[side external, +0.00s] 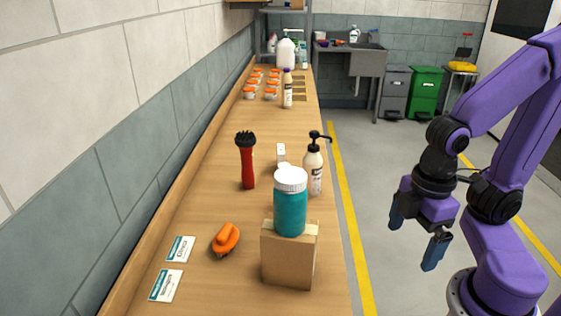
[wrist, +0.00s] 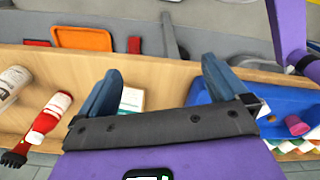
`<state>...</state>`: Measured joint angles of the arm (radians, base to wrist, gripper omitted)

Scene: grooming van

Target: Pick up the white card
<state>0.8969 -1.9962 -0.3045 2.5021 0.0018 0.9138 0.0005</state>
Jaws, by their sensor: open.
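Two white cards with teal bands and dark print lie flat on the bench in the side view, one farther back (side external: 180,249) and one nearer the front (side external: 166,285). My gripper (side external: 418,238) is open and empty, pointing down, right of the bench and apart from both cards. In the wrist view my gripper (wrist: 160,88) has its two blue fingers spread wide. A white item with a teal edge (wrist: 132,99) shows partly beside the left finger there; I cannot tell which card it is, or whether it is one.
An orange brush (side external: 226,239) lies right of the cards. A blue container (wrist: 228,110) is at right in the wrist view.

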